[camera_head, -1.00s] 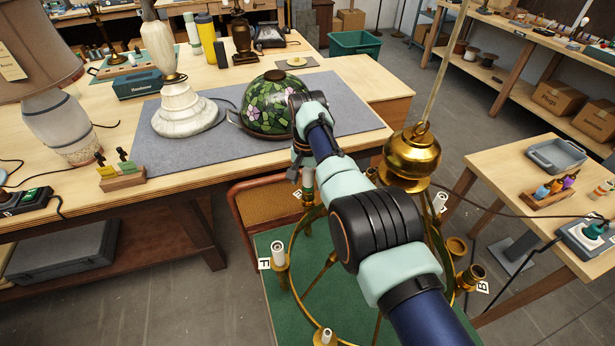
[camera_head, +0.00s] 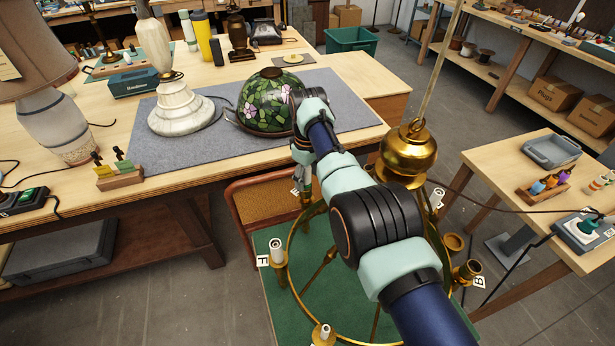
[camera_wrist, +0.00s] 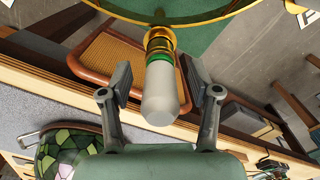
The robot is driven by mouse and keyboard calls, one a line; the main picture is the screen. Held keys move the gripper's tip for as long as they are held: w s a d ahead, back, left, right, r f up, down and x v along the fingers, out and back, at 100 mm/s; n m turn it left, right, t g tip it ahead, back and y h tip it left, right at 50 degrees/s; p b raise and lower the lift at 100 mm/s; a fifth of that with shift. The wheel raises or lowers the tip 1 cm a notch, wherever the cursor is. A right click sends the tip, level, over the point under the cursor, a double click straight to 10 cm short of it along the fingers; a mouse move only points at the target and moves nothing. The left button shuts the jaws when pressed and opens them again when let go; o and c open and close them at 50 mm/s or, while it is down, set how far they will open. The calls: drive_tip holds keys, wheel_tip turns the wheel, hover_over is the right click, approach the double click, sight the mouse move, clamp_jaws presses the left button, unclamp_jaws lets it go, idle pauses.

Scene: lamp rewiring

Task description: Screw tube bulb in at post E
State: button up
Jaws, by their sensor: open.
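In the wrist view a white tube bulb (camera_wrist: 160,98) with a green band stands with its base at the brass socket (camera_wrist: 160,42) of a post on the ring. I cannot tell how deep it is seated. My gripper (camera_wrist: 159,82) is open, with one finger on each side of the bulb and a visible gap to each. In the head view the E card (camera_head: 296,187) is partly visible beside this post, and my arm hides most of the gripper and bulb. The brass chandelier ring (camera_head: 291,299) hangs below the brass body (camera_head: 411,152).
Other posts carry cards, including F (camera_head: 263,260) and B (camera_head: 479,282); the B socket (camera_head: 467,272) looks empty. The workbench edge and a brown-framed chair (camera_head: 262,200) are close to the gripper. A stained-glass shade (camera_head: 264,103) sits on the grey mat (camera_head: 185,153).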

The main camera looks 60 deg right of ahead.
clamp_jaws()
drive_tip(key=m+p, duration=0.1)
drive_tip(key=m, duration=0.1)
drive_tip(key=shift+a+r+m, duration=0.1)
drive_tip(key=shift+m, duration=0.3)
drive_tip(key=m, duration=0.5)
drive_tip(key=shift+w+a, duration=0.1)
